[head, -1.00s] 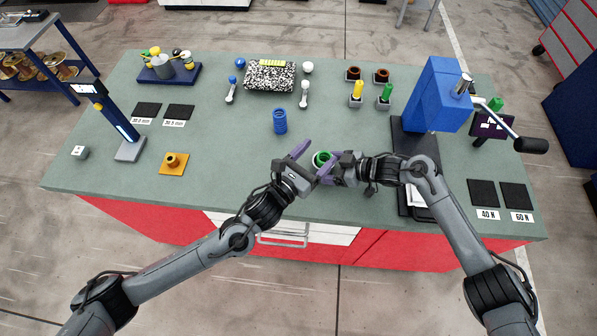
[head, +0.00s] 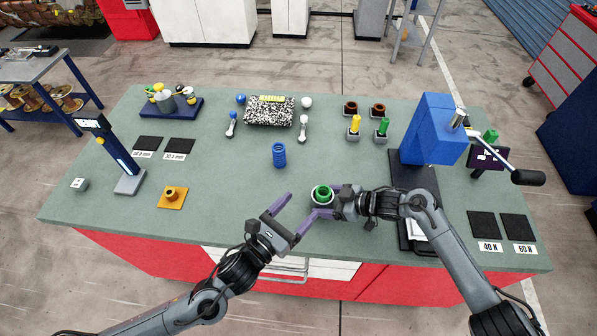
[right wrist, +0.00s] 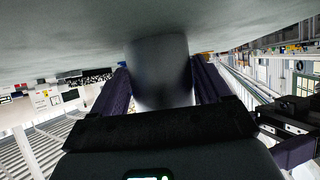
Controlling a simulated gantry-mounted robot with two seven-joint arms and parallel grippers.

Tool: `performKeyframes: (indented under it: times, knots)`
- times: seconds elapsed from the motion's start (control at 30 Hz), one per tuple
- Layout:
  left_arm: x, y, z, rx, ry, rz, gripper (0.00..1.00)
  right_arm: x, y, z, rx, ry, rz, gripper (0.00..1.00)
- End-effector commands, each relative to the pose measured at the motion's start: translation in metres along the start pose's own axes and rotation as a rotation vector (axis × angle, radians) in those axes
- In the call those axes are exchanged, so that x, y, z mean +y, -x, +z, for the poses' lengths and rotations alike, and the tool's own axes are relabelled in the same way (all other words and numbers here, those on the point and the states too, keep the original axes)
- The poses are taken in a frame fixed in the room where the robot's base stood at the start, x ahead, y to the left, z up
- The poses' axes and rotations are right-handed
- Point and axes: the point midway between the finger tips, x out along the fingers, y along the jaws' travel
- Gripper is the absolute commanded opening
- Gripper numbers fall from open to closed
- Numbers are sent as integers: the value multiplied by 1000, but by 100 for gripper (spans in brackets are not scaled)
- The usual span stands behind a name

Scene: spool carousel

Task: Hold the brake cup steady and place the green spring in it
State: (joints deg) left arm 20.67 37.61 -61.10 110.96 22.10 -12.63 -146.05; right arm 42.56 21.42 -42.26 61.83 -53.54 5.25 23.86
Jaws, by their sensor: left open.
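The brake cup (head: 322,203) is a small grey cup standing on the bench near its front edge; it shows as a dark cylinder (right wrist: 160,65) in the right wrist view. The green spring (head: 322,191) sits in the cup, its top ring visible and its lower part hidden by the cup wall. My right gripper (head: 328,200) has its purple fingers on both sides of the cup and appears shut on it. My left gripper (head: 301,205) is open and empty, just left of and in front of the cup, apart from the spring.
A blue spring (head: 279,155) stands behind the cup. An orange flanged piece (head: 172,196) lies at left. A blue press (head: 430,130) with a lever stands at right. Behind are a speckled box (head: 269,111) and yellow and green pegs (head: 354,124).

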Motion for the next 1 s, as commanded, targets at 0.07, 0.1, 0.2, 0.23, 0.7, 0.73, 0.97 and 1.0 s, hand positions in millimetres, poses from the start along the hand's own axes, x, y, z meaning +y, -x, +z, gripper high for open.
performKeyframes:
  times: [0.07,0.1,0.2,0.23,0.7,0.73,0.97,1.0]
  knots:
    - [0,0,0,0,0,0,76,0,0,0,0,0,1,90]
    - [0,0,0,0,0,0,76,0,0,0,0,0,1,96]
    - [0,0,0,0,0,0,76,0,0,0,0,0,0,100]
    - [0,0,0,0,0,0,76,0,0,0,0,0,0,100]
    - [0,0,0,0,0,0,76,1,35,1,-1,1,3,100]
    - [0,0,0,0,0,0,76,1,40,1,-1,1,2,100]
    - [0,0,0,0,0,0,76,1,82,1,-1,1,2,100]
    - [0,0,0,0,0,0,76,0,89,1,-1,1,2,100]
